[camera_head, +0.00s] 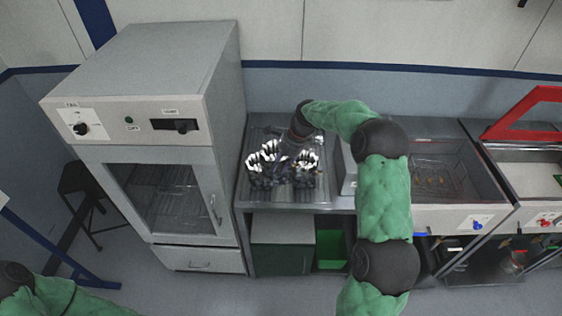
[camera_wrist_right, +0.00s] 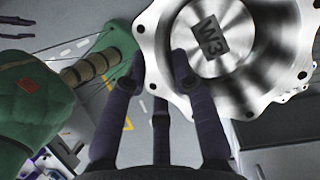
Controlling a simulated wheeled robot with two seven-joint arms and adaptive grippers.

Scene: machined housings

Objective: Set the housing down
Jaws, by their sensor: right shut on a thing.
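The housing (camera_wrist_right: 227,48) is a shiny round metal part with a lobed flange, bolt holes and a dark label reading W3. It fills the upper right of the right wrist view. My right gripper (camera_wrist_right: 160,80) is shut on the flange at the housing's left side. I cannot tell whether the housing touches anything below. My left arm shows only at the lower left corner; its gripper is out of view.
A grey cabinet (camera_head: 165,130) with a glass door rises at left. A sink-like basin (camera_head: 440,175) holding a wire basket lies right of my arm.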

